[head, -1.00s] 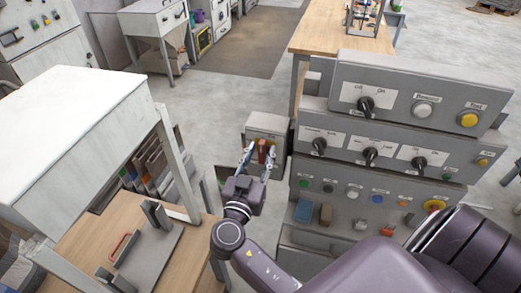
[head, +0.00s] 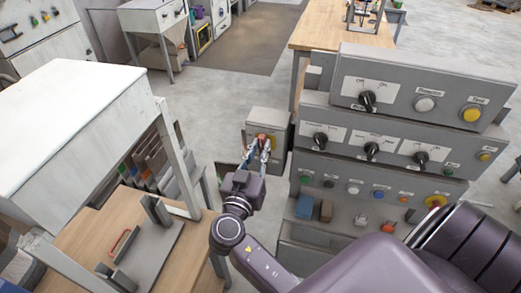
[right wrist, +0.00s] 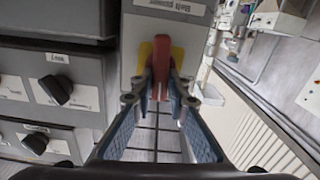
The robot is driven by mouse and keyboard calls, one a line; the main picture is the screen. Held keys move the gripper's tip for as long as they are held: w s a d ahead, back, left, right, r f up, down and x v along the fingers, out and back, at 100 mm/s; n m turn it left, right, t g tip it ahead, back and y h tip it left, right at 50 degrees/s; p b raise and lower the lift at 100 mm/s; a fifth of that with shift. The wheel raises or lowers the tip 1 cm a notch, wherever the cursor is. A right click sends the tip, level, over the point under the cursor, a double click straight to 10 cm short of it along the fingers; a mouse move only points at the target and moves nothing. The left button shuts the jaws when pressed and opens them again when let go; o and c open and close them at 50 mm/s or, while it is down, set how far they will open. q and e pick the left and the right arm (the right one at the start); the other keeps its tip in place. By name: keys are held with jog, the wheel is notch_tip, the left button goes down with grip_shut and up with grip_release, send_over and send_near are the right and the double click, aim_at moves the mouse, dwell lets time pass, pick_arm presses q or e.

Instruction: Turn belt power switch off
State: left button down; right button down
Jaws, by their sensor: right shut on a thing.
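The belt power switch is a grey box (head: 268,122) on the left side of the stacked control panel. In the right wrist view its box (right wrist: 186,25) carries a "Belt power" label and a red lever (right wrist: 161,66) on a yellow plate (right wrist: 146,53). My right gripper (head: 258,150) is at the lever, and in the right wrist view its fingertips (right wrist: 160,98) close on the lever's two sides. The fingers partly hide the lever in the head view. My left gripper is not in view.
The control panel (head: 395,118) with several knobs and buttons stands right of the switch. A white hooded bench (head: 75,110) with a wooden top is on the left. Open floor (head: 215,100) lies behind and left of the switch.

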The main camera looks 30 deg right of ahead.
jog(key=n+b, duration=0.1)
jog(key=n, duration=0.2)
jog(key=shift+w+a+f+b, duration=0.1)
jog(key=shift+w+f+b, duration=0.1)
jog(key=shift+b, duration=0.2)
jog(key=shift+n, duration=1.1)
jog(key=shift+w+a+f+n+p, duration=0.1)
jog(key=shift+f+n+p, duration=0.05)
jog(key=shift+n, duration=1.8)
jog(key=shift+w+a+f+n+p, duration=0.1)
jog(key=shift+n+p, duration=0.05)
jog(key=shift+n, duration=1.75)
jog(key=shift+w+a+f+n+p, duration=0.1)
jog(key=shift+f+n+p, duration=0.05)
jog(key=shift+n, duration=1.8)
